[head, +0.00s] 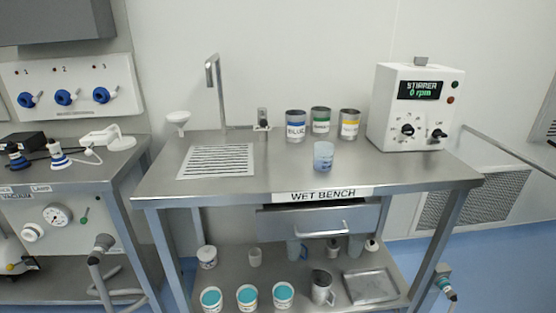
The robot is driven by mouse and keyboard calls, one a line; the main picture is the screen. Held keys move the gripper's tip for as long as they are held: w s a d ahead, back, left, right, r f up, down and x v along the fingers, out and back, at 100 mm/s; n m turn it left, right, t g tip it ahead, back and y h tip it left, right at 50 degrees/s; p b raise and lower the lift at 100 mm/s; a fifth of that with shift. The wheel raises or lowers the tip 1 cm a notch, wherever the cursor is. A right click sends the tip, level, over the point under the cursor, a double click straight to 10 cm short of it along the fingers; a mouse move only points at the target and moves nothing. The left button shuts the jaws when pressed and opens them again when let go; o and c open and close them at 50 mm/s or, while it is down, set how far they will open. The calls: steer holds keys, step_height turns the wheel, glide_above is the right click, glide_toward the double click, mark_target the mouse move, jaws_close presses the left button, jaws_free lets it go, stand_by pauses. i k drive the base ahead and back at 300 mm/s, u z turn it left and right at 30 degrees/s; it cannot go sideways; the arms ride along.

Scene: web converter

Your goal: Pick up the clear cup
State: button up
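The clear cup (323,156) looks translucent with a bluish tint. It stands upright on the steel top of the wet bench (400,172), right of the middle and near the front half. My gripper is not in view, so I cannot see whether it is open or shut. Nothing covers the cup in the head view.
Behind the cup stand metal cups with blue (296,127), green (320,121) and yellow (349,124) bands. A stirrer box (416,107) stands right. A tall faucet (220,92) and drain grille (217,161) are left. The bench top beside and before the cup is clear.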

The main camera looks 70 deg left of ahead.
mark_target(323, 152)
steer(key=u, duration=1.65)
steer(key=i, duration=0.9)
steer(key=z, duration=0.15)
